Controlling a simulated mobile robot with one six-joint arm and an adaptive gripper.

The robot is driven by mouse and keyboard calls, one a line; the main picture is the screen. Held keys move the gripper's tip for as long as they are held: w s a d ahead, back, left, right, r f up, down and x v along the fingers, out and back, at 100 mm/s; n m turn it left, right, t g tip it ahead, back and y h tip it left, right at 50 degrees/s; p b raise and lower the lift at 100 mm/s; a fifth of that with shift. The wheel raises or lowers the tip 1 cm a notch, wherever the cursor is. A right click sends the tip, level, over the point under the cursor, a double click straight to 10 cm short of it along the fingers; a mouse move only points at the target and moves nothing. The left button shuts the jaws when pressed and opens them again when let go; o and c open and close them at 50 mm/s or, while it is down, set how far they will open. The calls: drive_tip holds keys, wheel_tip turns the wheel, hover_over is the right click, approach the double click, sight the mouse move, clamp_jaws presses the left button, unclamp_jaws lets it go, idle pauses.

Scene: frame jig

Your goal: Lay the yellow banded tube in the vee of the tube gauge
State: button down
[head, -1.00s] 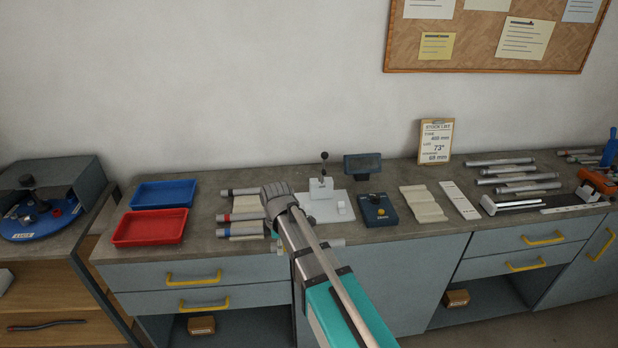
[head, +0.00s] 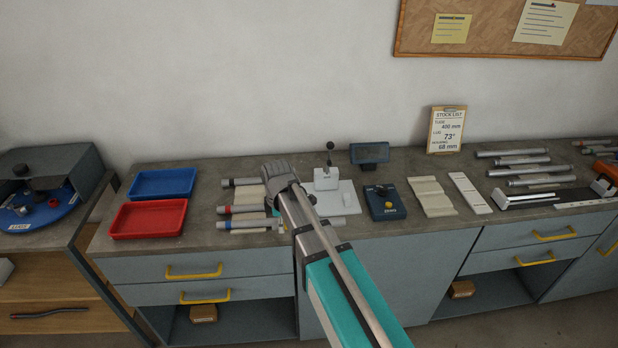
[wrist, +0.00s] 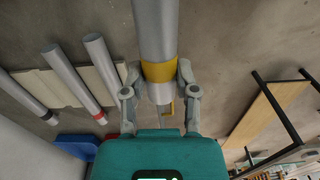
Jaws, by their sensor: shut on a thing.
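The yellow banded tube (wrist: 155,35) is grey, with its yellow band (wrist: 159,72) between my gripper's fingers (wrist: 160,85) in the wrist view. My gripper is shut on it near one end, and the tube runs away to the top of the picture. In the head view my gripper (head: 277,180) is mostly hidden behind my arm; a short tube end (head: 337,221) shows right of the arm. The pale plate with a black-knobbed lever, apparently the tube gauge (head: 345,198), stands just right of my gripper. Its vee is not clear.
Tubes with black, red (head: 245,209) and blue bands lie on a cream rest left of my gripper. Red (head: 150,219) and blue (head: 163,183) trays are further left. A display (head: 369,153) and a dark blue box (head: 384,202) stand right of the gauge.

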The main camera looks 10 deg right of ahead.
drive_tip(key=w+d+r+t+p, duration=0.1)
drive_tip(key=w+d, duration=0.3)
drive_tip(key=w, duration=0.4)
drive_tip(key=w+d+r+t+p, duration=0.1)
drive_tip(key=w+d+r, duration=0.1)
drive_tip(key=w+d, duration=0.3)
drive_tip(key=w, duration=0.3)
drive_tip(key=shift+w+d+p, duration=0.2)
drive_tip(key=shift+w+p, duration=0.1)
drive_tip(key=shift+p, duration=0.05)
drive_tip(key=shift+f, duration=0.2)
wheel_tip(320, 180, down, 7)
drive_tip(key=b, duration=0.7)
drive_tip(key=shift+f+b, duration=0.2)
drive_tip(key=shift+b, duration=0.2)
drive_tip(key=shift+s+f, duration=0.1)
drive_tip(key=shift+s, duration=0.15)
drive_tip(key=shift+b, duration=0.35)
drive_tip(key=shift+f, duration=0.15)
